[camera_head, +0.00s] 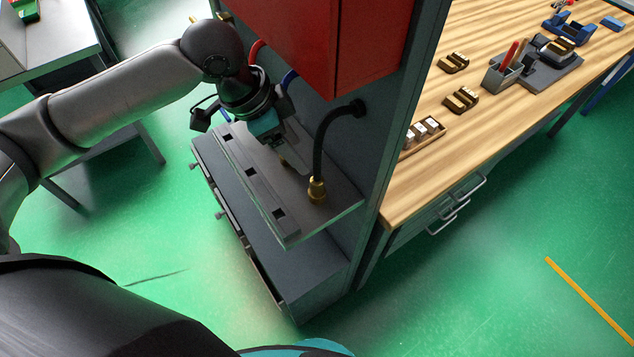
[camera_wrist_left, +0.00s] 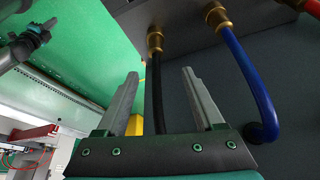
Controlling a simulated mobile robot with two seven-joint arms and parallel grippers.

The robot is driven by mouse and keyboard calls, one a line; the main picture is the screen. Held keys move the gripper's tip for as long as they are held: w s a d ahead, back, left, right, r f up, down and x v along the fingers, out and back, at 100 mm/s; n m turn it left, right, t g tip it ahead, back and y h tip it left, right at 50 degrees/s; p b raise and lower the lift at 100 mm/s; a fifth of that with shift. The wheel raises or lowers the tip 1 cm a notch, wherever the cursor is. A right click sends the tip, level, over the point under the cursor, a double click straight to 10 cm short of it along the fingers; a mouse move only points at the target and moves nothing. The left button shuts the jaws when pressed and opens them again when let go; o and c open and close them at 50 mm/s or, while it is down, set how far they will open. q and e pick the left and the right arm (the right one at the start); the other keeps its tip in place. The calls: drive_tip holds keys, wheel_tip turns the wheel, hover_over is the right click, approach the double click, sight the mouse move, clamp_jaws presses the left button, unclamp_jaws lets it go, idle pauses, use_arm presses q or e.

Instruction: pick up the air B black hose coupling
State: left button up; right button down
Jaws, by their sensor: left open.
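The black hose coupling has a brass end (camera_head: 317,190) on the grey shelf (camera_head: 338,208), and its black hose (camera_head: 320,132) arches up to the dark panel. In the left wrist view the brass coupling (camera_wrist_left: 155,40) appears beyond the fingertips, with the black hose running down the picture between the fingers. My left gripper (camera_head: 294,160) is just above the shelf, left of the coupling and apart from it. The left wrist view shows its two fingers (camera_wrist_left: 159,76) spread and empty. My right gripper is not in view.
A blue hose (camera_wrist_left: 240,70) with a brass coupling (camera_wrist_left: 217,18) is beside the black one. A red hose (camera_head: 256,50) is farther back. A red cabinet (camera_head: 335,45) overhangs the shelf. A wooden bench (camera_head: 490,90) with trays and tools stands right of the dark panel.

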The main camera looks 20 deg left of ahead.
sight(314, 177)
use_arm(q)
drive_tip(key=x, duration=0.6)
drive_tip(key=shift+d+f, duration=0.15)
drive_tip(key=x, duration=0.5)
drive_tip(key=shift+s+f+b, duration=0.2)
drive_tip(key=shift+s+b, duration=0.1)
drive_tip(key=shift+b, duration=0.1)
clamp_jaws()
